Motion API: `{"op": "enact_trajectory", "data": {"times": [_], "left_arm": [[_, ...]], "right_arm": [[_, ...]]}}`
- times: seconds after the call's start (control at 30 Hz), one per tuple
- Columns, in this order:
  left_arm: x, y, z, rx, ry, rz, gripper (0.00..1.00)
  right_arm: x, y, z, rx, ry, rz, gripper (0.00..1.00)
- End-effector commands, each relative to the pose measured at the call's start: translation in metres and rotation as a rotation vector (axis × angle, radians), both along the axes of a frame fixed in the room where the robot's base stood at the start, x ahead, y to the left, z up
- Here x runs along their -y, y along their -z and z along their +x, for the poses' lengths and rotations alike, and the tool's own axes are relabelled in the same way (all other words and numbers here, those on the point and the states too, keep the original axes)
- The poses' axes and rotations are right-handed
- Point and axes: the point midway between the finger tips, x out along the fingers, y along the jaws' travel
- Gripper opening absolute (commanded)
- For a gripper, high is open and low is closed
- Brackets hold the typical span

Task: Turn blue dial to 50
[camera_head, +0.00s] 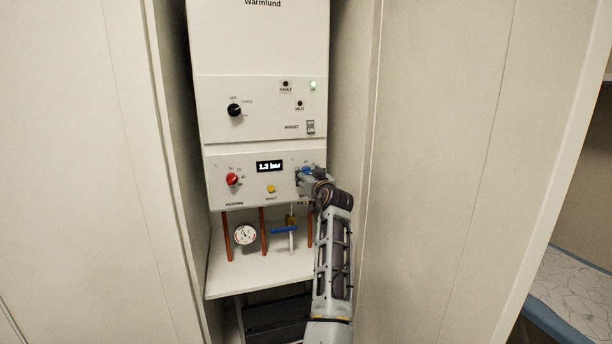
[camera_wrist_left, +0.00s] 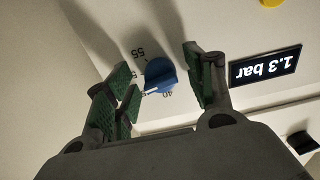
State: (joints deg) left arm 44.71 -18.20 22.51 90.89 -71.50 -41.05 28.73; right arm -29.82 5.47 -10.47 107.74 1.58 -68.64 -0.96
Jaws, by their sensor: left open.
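The blue dial (camera_head: 307,169) is on the right of the boiler's lower panel, partly covered by my left gripper (camera_head: 303,178) in the head view. In the left wrist view the blue dial (camera_wrist_left: 160,74) shows between the two green-padded fingers of my left gripper (camera_wrist_left: 157,80), with visible gaps on both sides. The gripper is open and does not appear to touch the dial. The dial's pale pointer line points to the lower left in that view, between a partly hidden number and 40. A 55 shows above it. My right gripper is out of view.
A display (camera_head: 270,166) reads 1.3 bar, with a yellow button (camera_head: 271,188) below and a red dial (camera_head: 232,179) to its left. A black knob (camera_head: 234,110) sits higher up. Pipes, a gauge (camera_head: 245,234) and a blue-handled valve (camera_head: 285,230) are underneath. Cabinet walls flank the boiler closely.

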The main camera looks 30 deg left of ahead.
Motion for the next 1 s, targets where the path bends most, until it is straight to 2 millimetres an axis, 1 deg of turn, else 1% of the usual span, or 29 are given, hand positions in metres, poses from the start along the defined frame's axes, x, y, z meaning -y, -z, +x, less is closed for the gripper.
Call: {"op": "enact_trajectory", "data": {"times": [0.33,0.37,0.7,0.93,1.0], "left_arm": [[0.0006,-0.0002,0.0001,0.0,0.0,0.0,0.54],[0.0006,-0.0002,0.0001,0.0,0.0,0.0,0.51],[0.0004,-0.0001,0.0,0.0,0.0,0.0,0.08],[0.0002,-0.0004,-0.0001,-0.01,-0.001,0.008,0.08],[-0.0001,-0.0007,-0.0001,-0.019,-0.001,0.016,0.08]], "right_arm": [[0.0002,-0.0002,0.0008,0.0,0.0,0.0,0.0],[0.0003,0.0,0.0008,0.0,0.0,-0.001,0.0],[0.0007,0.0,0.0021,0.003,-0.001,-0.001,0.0],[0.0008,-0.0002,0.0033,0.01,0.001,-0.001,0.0],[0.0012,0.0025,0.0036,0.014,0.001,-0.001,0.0]]}}
